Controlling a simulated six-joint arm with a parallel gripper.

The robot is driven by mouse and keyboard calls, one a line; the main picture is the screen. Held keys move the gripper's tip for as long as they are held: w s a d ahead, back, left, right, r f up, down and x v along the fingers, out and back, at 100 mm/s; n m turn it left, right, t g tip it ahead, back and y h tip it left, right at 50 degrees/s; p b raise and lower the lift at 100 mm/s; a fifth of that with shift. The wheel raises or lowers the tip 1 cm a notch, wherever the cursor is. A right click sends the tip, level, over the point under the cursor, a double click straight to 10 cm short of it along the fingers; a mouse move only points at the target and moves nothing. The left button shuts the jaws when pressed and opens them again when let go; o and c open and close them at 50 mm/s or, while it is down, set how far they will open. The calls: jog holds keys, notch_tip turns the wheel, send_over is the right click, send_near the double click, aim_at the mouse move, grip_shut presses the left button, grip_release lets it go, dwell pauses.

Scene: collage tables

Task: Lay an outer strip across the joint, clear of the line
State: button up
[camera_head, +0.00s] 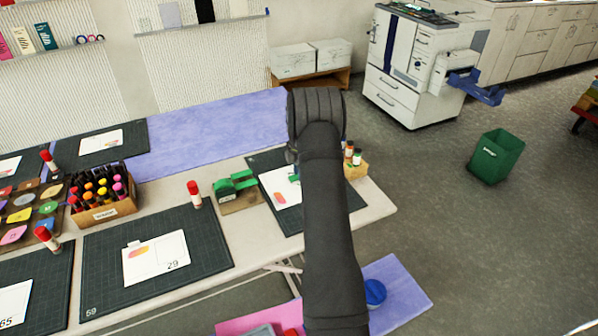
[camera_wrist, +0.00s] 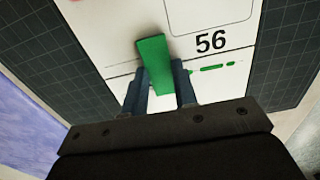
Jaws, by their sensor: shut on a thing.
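In the wrist view my gripper (camera_wrist: 162,74) is shut on a flat green strip (camera_wrist: 155,58), one dark finger on each side. The strip slants slightly and reaches past the fingertips over a white card (camera_wrist: 120,40) marked 56. A thin joint (camera_wrist: 232,49) crosses the card and passes behind the strip. A broken green line (camera_wrist: 210,68) lies just below the joint, right of the right finger. I cannot tell whether the strip touches the card. In the head view my arm hides the gripper and part of the card (camera_head: 273,187).
A wooden holder (camera_head: 355,171) with bottles stands right of my arm. A red-capped glue stick (camera_head: 195,195) and a pen box (camera_head: 104,212) stand further left.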

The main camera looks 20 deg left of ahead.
jog(key=o, duration=0.8)
jog(key=shift+r, duration=3.5)
jog(key=shift+f, duration=3.5)
jog(key=shift+r, duration=0.1)
